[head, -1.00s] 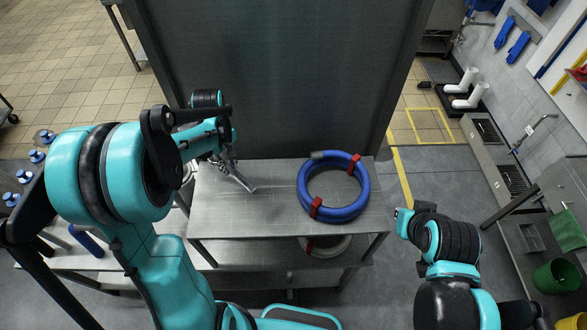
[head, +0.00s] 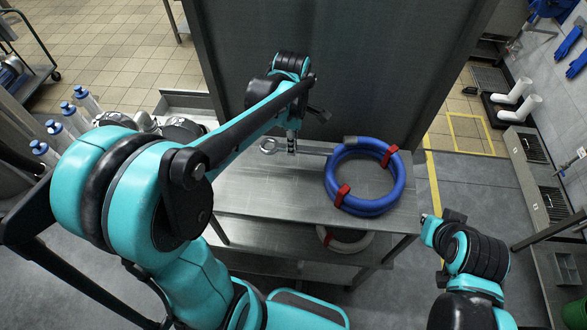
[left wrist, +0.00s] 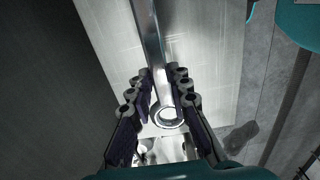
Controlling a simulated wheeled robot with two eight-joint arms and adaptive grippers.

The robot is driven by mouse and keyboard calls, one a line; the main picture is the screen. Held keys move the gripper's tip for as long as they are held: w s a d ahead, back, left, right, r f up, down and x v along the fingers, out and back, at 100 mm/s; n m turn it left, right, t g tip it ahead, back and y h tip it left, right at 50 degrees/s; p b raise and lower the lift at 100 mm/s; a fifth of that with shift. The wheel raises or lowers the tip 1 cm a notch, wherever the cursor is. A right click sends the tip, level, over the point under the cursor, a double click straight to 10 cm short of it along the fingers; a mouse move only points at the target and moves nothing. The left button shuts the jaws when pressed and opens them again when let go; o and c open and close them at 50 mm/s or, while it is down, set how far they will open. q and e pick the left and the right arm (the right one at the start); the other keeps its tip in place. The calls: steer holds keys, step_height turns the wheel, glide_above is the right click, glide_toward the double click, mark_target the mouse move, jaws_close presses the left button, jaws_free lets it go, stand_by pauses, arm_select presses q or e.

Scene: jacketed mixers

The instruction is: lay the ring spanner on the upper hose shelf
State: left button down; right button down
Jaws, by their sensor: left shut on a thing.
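The ring spanner (head: 268,146) is a bright metal bar with a ring at one end. My left gripper (head: 291,142) is shut on it near the ring, over the back of the upper hose shelf (head: 265,190). In the left wrist view, the spanner (left wrist: 151,45) runs away between the fingers of my left gripper (left wrist: 165,92), its ring close by the fingertips. The shelf (left wrist: 205,70) lies behind it. I cannot tell whether the spanner touches the shelf.
A coiled blue hose (head: 396,187) with red ties lies on the right of the upper shelf. A pale hose (head: 345,240) lies on the level below. A dark grey panel (head: 350,75) stands behind the shelf. The shelf's front left is bare. Several blue-capped bottles (head: 68,110) stand at left.

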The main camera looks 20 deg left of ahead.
arm_select(q)
glide_above(261, 161)
step_height(261, 161, down, 6)
steer(key=shift+w+d+f+p, duration=0.1)
steer(key=shift+d+p, duration=0.05)
steer(key=shift+p, duration=0.25)
steer(key=shift+f, duration=0.15)
steer(key=shift+a+f, duration=0.2)
steer(key=shift+f, duration=1.8)
steer(key=shift+f, duration=0.1)
steer(key=c, duration=1.4)
jaws_free()
